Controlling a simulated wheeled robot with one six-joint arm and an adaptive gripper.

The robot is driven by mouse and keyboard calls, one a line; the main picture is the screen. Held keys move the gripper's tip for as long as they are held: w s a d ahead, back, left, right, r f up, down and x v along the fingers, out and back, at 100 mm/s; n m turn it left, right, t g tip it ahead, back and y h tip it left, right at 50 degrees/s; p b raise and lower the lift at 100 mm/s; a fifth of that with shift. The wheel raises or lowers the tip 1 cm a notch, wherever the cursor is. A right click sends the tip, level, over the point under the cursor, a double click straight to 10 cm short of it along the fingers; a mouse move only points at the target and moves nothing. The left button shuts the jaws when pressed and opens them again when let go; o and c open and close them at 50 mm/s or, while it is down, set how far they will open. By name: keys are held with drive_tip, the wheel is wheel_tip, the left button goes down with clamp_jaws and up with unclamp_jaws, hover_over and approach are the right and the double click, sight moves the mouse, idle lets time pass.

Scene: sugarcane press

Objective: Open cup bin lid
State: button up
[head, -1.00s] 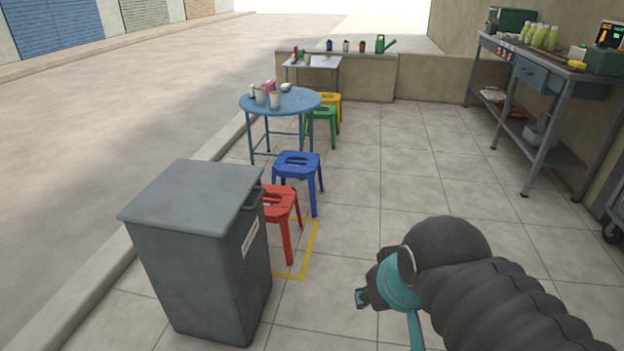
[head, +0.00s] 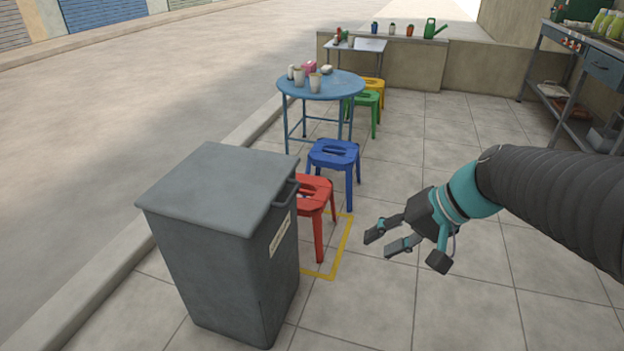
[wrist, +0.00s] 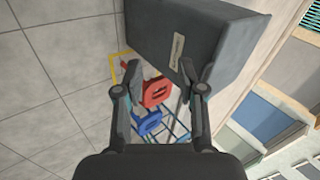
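The cup bin (head: 228,275) is a tall dark grey bin with a pale label on its right side. Its flat grey lid (head: 222,185) is closed, with a handle (head: 284,192) on the right edge. My gripper (head: 384,240) is open and empty, in the air to the right of the bin and apart from it. In the wrist view the bin (wrist: 190,35) is at the top, beyond the spread fingers of my gripper (wrist: 158,78); the lid handle cannot be made out there.
A red stool (head: 315,192) stands close behind the bin's right side, by a yellow floor marking (head: 343,245). A blue stool (head: 333,155) and a round blue table (head: 345,84) with cups stand farther back. The tiled floor to the right is clear.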

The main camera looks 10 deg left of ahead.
drive_tip(key=w+a+f+y+b, duration=0.2)
drive_tip(key=w+a+f+y, duration=0.15)
drive_tip(key=w+a, duration=0.35)
drive_tip(key=m+y+b, duration=0.1)
drive_tip(key=y+b, duration=0.1)
drive_tip(key=y, duration=0.3)
approach(293, 192)
drive_tip(key=shift+h, duration=0.25)
drive_tip(key=x, duration=1)
drive_tip(key=shift+f, duration=0.15)
clamp_jaws()
